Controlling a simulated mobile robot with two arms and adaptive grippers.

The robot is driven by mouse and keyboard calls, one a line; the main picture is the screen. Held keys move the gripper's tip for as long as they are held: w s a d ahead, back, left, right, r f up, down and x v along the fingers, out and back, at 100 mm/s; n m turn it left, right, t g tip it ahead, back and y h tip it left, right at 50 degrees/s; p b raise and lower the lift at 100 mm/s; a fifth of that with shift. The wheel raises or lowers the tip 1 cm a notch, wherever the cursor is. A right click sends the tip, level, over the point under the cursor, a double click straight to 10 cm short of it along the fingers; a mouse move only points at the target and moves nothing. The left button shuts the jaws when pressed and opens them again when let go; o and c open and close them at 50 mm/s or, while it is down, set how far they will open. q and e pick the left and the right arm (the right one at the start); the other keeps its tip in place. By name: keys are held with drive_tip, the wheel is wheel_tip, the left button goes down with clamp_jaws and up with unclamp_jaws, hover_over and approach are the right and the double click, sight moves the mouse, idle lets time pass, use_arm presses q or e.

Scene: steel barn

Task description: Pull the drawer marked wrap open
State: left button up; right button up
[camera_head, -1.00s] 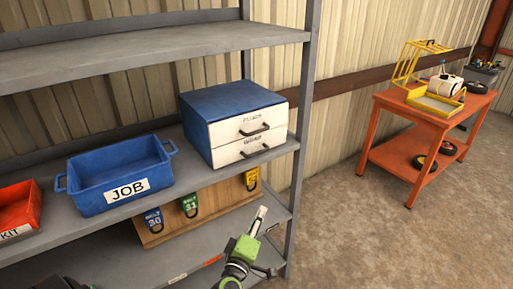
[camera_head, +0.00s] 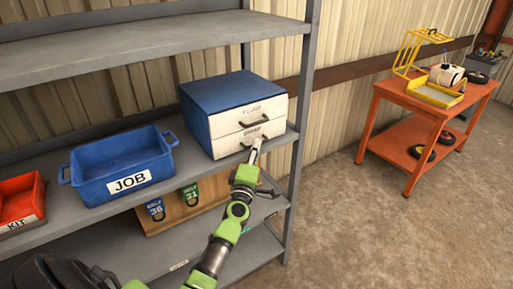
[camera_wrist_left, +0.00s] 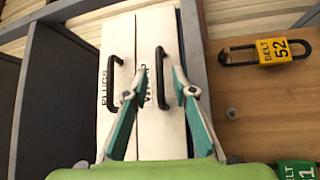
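A blue cabinet (camera_head: 222,92) with two white drawers stands on the middle shelf. The upper drawer (camera_head: 232,119), marked plugs, and the lower wrap drawer (camera_head: 228,146) both look closed. Each has a dark bar handle. In the left wrist view the picture is turned sideways; the wrap handle (camera_wrist_left: 160,76) lies between the fingertips of my left gripper (camera_wrist_left: 153,84), which are apart on either side of it. In the head view my left gripper (camera_head: 254,152) is at the lower drawer's front and partly hides its handle. My right gripper does not show.
A blue JOB bin (camera_head: 122,172) and a red KIT bin (camera_head: 20,205) stand left of the cabinet. A shelf post (camera_head: 299,120) rises close on the right. An orange cart (camera_head: 428,112) stands farther right.

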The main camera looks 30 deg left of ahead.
use_arm(q)
drive_tip(key=shift+w+a, duration=0.25)
drive_tip(key=shift+w, duration=0.4)
drive_tip(key=shift+r, duration=0.1)
